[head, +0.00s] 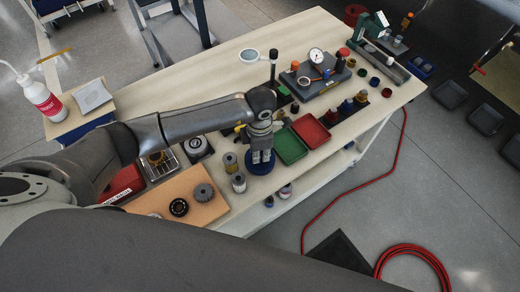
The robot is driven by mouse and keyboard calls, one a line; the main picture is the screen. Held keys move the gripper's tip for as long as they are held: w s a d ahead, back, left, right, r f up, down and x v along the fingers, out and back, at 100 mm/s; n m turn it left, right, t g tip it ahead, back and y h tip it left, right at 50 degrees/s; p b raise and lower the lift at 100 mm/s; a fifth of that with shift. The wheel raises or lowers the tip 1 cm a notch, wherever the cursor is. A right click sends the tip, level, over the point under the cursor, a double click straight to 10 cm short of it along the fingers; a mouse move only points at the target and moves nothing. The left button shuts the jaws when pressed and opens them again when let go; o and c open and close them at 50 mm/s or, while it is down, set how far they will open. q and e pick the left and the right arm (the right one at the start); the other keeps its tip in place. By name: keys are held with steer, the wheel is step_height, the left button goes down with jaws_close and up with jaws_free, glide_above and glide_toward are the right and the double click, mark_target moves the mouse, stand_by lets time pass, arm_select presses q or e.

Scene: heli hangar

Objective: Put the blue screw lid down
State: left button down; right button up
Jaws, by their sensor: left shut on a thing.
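The blue screw lid (259,169) is a round dark blue disc near the front edge of the workbench. My left gripper (262,159) points down over it and is shut on it; the fingers hide part of its top. I cannot tell whether the lid touches the bench top or hangs a little above it. My right gripper is not in view.
A green tray (290,147) and a red tray (310,131) lie right of the lid. Small metal cans (238,182) stand close on its left, near a wooden board (172,193). A dial gauge fixture (316,57) stands farther back. The rear bench top (200,85) is clear.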

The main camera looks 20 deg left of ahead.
arm_select(q)
steer(key=shift+f, duration=0.15)
steer(key=shift+f, duration=0.1)
steer(key=shift+f, duration=0.15)
steer(key=c, duration=1.5)
jaws_free()
steer(key=shift+o, duration=0.4)
